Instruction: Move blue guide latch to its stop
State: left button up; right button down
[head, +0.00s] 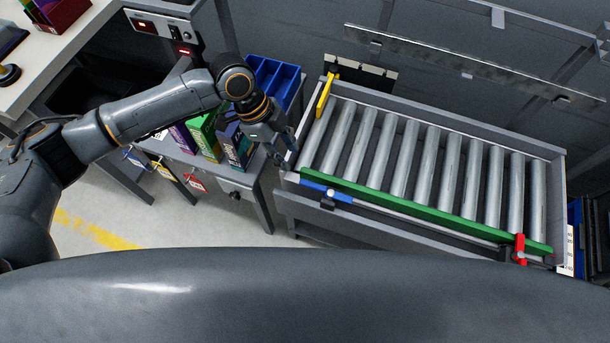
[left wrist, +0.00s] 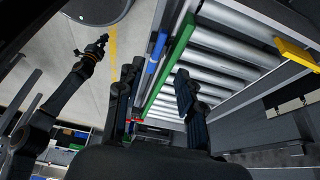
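The blue guide latch (head: 326,191) is a flat blue bar with a pale knob, at the left front end of the green guide rail (head: 420,212). The latch also shows in the left wrist view (left wrist: 156,50), beside the green rail. My left gripper (head: 284,150) is just left of the conveyor's near-left corner, above and behind the latch, not touching it. In the left wrist view its two fingers are spread apart with nothing between them. My right gripper (left wrist: 98,45) shows small at the upper left of that view; its fingers are unclear.
A yellow latch (head: 326,95) is at the back left of the roller conveyor (head: 400,155), and a red latch (head: 520,249) at its front right. Boxes (head: 205,132) and a blue bin (head: 270,76) stand on a grey table left of the conveyor. Open floor (head: 150,225) lies in front.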

aim_at(307, 183)
pick_arm(q)
jog(key=x, duration=1.2)
jog(key=shift+d+p, duration=0.1)
jog(key=shift+p, duration=0.25)
grip_shut()
